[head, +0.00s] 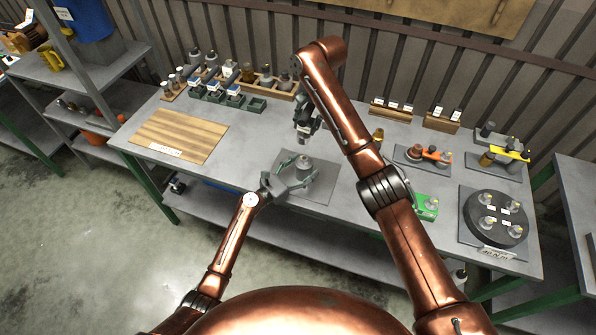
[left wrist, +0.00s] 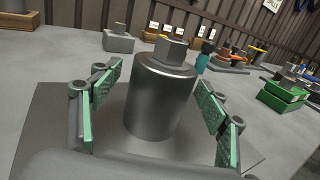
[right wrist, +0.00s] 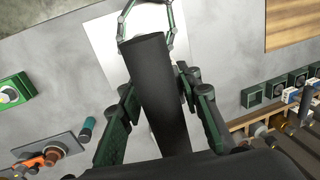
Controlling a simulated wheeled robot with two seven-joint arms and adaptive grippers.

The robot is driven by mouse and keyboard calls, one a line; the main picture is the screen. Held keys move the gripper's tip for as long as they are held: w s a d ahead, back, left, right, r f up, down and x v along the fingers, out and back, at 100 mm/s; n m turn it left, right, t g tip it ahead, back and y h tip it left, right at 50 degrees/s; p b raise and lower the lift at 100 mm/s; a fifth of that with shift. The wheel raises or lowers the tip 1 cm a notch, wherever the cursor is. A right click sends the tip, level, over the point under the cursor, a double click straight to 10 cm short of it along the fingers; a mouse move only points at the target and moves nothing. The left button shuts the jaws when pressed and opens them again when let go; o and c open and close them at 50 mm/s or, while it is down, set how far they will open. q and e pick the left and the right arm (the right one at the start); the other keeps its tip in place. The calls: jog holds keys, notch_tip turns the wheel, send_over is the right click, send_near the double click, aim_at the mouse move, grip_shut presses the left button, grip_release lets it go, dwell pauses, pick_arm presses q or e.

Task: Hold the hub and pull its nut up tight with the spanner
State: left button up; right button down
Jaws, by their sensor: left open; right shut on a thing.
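The hub (left wrist: 158,98) is a grey steel cylinder standing upright on a dark grey mat (head: 322,187), with a hex nut (left wrist: 171,52) on top. It also shows in the head view (head: 305,167). My left gripper (head: 290,181) is open around the hub, its green-padded fingers on either side with gaps showing. My right gripper (head: 304,132) is above and behind the hub, shut on a long dark bar, which looks like the spanner (right wrist: 158,90). Its far end points towards my left gripper; the bar hides the hub in the right wrist view.
A wooden board (head: 180,136) lies on the left of the table. Racks of small parts (head: 250,85) stand at the back. A round black plate (head: 494,218) with several parts, a green tray (head: 425,207) and grey trays with orange tools (head: 423,158) are on the right.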

pick_arm(q)
jog(key=shift+d, duration=0.1)
pick_arm(e)
jog(key=shift+r, duration=0.1)
pick_arm(q)
grip_shut()
dwell(0.8)
jog(key=shift+c, duration=1.8)
grip_release()
jog(key=shift+c, duration=0.2)
jog(key=c, duration=1.3)
jog(key=shift+c, duration=0.2)
jog(key=o, duration=1.7)
